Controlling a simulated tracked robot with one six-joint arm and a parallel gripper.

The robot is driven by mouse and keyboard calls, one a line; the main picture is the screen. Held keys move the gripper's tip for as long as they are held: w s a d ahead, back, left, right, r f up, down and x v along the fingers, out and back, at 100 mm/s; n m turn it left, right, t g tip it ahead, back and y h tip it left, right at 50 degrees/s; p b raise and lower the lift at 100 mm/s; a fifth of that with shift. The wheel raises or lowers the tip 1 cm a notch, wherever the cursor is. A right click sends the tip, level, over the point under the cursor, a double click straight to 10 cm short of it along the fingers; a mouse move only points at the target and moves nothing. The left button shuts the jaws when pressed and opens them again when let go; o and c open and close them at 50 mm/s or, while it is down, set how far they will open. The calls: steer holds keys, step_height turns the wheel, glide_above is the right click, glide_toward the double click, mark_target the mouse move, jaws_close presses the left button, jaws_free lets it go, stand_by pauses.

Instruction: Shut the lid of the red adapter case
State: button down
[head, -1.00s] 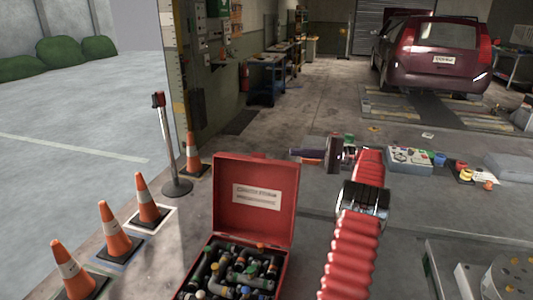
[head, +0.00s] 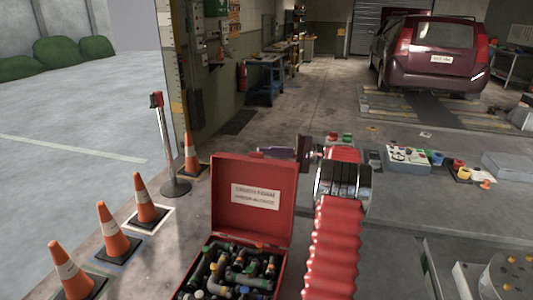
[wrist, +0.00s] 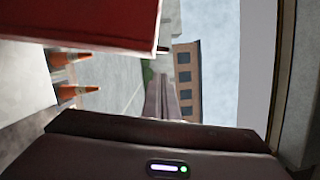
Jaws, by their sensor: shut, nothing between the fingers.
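The red adapter case (head: 284,268) stands open at the bottom centre of the head view, full of dark fittings with coloured caps. Its lid (head: 253,218) stands roughly upright, with a white label on its inner face. In the wrist view a red panel, the lid (wrist: 80,22), fills the upper left, close to my gripper. My gripper (wrist: 163,82) is shut and empty, its fingers together. In the head view my gripper (head: 262,153) reaches left at the lid's top edge, on the far side and partly hidden by it. I cannot tell whether they touch.
Orange cones (head: 118,232) and a post (head: 168,145) stand to the left. A grey control box (head: 408,158) and small coloured parts lie on the surface to the right. A dark red car (head: 432,55) is at the back right. Open floor lies beyond the case.

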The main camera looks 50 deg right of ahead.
steer(key=shift+s+a+r, duration=0.15)
steer(key=shift+s+a, duration=0.15)
steer(key=shift+a, duration=0.25)
steer(key=shift+s+a+r, duration=0.15)
steer(key=shift+s+a, duration=0.1)
steer(key=shift+a, duration=0.3)
